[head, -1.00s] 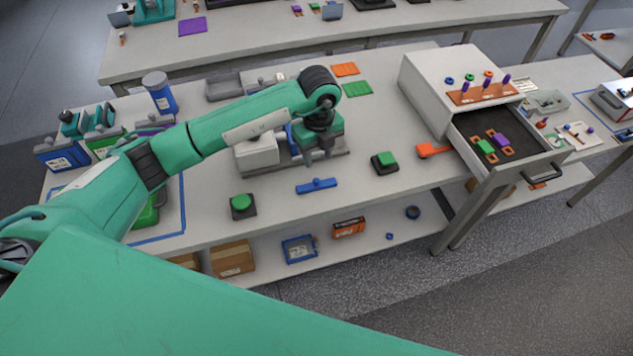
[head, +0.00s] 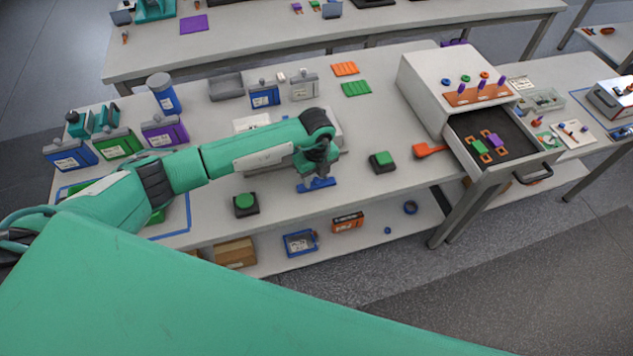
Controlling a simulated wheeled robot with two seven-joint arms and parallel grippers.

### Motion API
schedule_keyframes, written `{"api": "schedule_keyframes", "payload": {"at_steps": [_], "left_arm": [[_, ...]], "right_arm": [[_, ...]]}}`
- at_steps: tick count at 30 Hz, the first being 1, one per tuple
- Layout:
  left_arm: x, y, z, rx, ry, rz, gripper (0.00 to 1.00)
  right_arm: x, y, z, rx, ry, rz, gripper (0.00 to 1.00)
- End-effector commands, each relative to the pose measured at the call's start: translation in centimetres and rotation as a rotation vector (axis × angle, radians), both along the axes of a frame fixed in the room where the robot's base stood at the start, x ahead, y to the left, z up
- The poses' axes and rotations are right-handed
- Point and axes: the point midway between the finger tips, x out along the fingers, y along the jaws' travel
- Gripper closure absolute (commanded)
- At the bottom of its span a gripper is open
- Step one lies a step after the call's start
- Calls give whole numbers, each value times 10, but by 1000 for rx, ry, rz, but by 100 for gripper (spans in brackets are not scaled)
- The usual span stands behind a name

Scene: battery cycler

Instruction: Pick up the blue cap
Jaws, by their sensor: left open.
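The blue cap (head: 325,184), a flat blue bar with a small knob in the earlier frame, lies on the near part of the workbench. My left gripper (head: 316,179) points down right over its middle, with the jaws open and the fingers low at the cap. The gripper hides the knob and part of the bar. I cannot tell whether the fingers touch it. My right gripper is not in view.
A green button box (head: 246,204) stands left of the cap and another green button box (head: 382,161) to its right. An open drawer (head: 497,153) juts out at the right. Blue (head: 264,95) and grey (head: 304,86) cartridges stand behind my left arm.

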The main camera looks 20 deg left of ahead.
Motion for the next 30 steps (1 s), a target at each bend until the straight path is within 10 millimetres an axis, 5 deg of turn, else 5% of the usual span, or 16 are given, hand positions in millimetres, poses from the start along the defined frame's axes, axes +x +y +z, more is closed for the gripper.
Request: {"api": "schedule_keyframes", "payload": {"at_steps": [2, 8, 22, 30], "left_arm": [[0, 0, 0, 0, 0, 0, 60], [0, 0, 0, 0, 0, 0, 99], [1, 0, 8, -1, -1, 1, 100], [2, 0, 60, -2, -8, -2, 100]], "right_arm": [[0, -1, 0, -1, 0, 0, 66], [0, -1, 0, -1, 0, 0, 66], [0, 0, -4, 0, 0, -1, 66], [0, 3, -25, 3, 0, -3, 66]]}}
